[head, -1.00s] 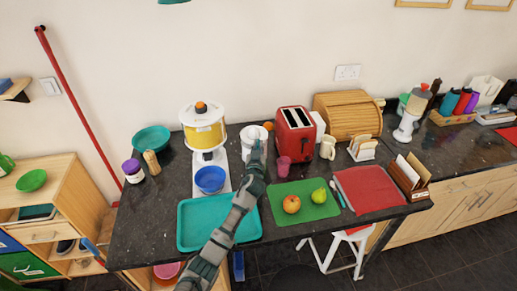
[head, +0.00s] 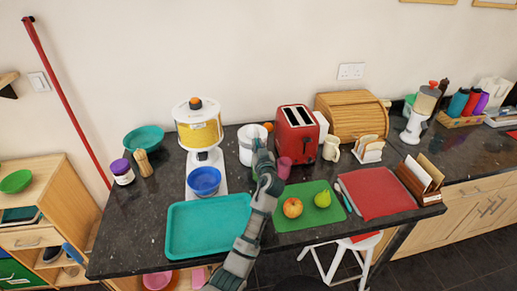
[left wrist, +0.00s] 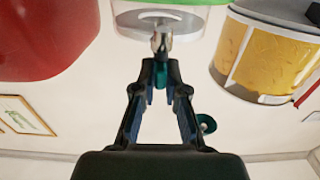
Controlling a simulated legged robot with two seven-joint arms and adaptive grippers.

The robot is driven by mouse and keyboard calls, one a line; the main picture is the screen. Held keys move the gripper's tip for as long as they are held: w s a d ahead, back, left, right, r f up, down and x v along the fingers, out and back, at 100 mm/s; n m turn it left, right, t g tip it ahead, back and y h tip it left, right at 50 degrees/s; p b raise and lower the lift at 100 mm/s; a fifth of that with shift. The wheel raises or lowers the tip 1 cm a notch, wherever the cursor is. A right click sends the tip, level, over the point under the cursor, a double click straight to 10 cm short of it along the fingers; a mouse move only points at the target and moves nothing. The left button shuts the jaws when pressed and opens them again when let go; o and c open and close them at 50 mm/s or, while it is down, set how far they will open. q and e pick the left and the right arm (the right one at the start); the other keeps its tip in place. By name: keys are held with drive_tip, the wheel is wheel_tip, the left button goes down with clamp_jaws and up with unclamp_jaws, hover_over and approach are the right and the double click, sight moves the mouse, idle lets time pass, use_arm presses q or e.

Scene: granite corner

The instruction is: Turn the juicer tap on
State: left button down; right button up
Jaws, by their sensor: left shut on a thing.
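A pale drum-like vessel (head: 246,152), the one my gripper works at, stands on the dark worktop left of the red toaster. In the left wrist view its see-through wall (left wrist: 190,22) has a small metal tap (left wrist: 161,40) with a teal part between the fingertips. My left gripper (head: 262,149) reaches the front of the vessel and hides part of it. In the left wrist view its fingers (left wrist: 160,78) come together on the tap. How far the tap is turned cannot be told. My right gripper does not show.
The red toaster (head: 297,129) and a pink cup (head: 284,168) are close on the right. A yellow-bodied appliance (head: 199,130) with a blue bowl (head: 204,181) stands left. A teal tray (head: 205,228) and a green board (head: 285,220) lie in front.

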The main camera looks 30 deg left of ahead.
use_arm(q)
drive_tip(key=shift+r, duration=0.25)
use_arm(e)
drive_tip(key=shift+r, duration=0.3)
use_arm(q)
drive_tip(key=c, duration=1.2)
unclamp_jaws()
drive_tip(key=shift+s+d, duration=0.1)
drive_tip(key=shift+d, duration=0.1)
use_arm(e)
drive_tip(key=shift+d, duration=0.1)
use_arm(q)
drive_tip(key=shift+s+d+f, duration=0.1)
drive_tip(key=shift+d, duration=0.05)
drive_tip(key=v, duration=1.1)
drive_tip(key=shift+s+d, duration=0.25)
drive_tip(key=shift+s, duration=0.05)
drive_tip(key=shift+a, duration=0.1)
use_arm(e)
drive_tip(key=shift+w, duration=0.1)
